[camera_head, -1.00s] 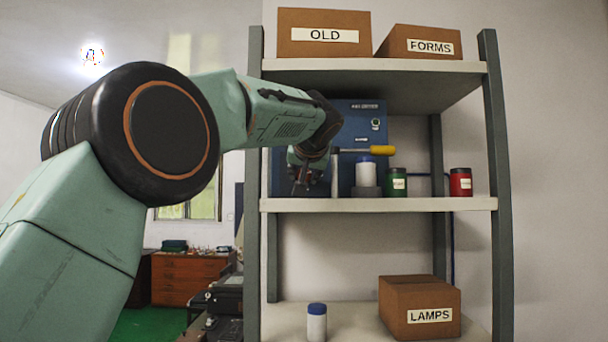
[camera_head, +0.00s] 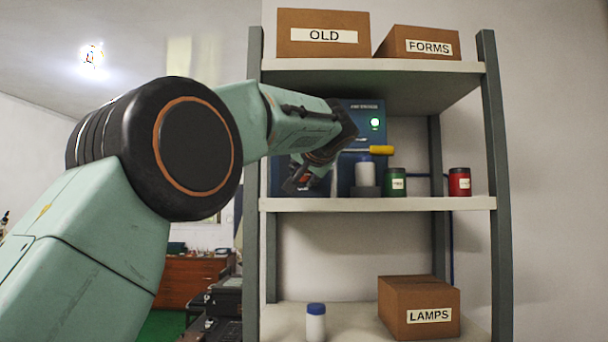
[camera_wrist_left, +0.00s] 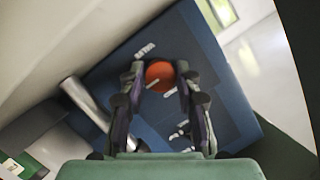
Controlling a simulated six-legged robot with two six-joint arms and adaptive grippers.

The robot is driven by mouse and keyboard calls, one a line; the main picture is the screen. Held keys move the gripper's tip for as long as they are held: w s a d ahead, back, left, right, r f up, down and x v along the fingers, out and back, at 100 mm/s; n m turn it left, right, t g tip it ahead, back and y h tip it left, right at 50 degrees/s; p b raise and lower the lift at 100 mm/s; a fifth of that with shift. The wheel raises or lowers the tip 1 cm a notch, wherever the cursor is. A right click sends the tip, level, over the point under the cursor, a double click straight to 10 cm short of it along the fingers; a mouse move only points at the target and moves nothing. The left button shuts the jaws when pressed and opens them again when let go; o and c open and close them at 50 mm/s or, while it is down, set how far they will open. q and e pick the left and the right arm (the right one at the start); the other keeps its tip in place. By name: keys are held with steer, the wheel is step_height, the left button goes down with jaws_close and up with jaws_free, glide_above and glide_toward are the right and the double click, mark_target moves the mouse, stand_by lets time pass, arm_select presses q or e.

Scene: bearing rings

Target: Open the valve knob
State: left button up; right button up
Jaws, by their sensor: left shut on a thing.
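The valve knob (camera_wrist_left: 158,74) is a round orange-red disc with a pale line on it, on the face of a blue cabinet (camera_head: 360,112). In the left wrist view it sits between the fingertips of my left gripper (camera_wrist_left: 161,82), which is shut on it. In the head view my left gripper (camera_head: 298,180) is in front of the cabinet's left part, and the arm hides much of the panel. A green light (camera_head: 374,124) glows on the cabinet. My right gripper is not in view.
A yellow handle (camera_head: 381,150) sticks out close to my wrist. A blue-capped white jar (camera_head: 365,172) on a grey block, a green can (camera_head: 395,182) and a red can (camera_head: 459,182) stand to the right on the middle shelf (camera_head: 420,204). Shelf posts flank the space.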

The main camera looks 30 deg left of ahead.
arm_select(q)
steer(key=o, duration=1.2)
steer(key=shift+d, duration=0.1)
steer(key=shift+c, duration=0.2)
steer(key=v, duration=1.1)
steer(key=shift+s+d+r, duration=0.15)
steer(key=shift+s+d, duration=0.1)
steer(key=shift+d, duration=0.05)
steer(key=shift+s+d+r, duration=0.1)
steer(key=shift+s, duration=0.1)
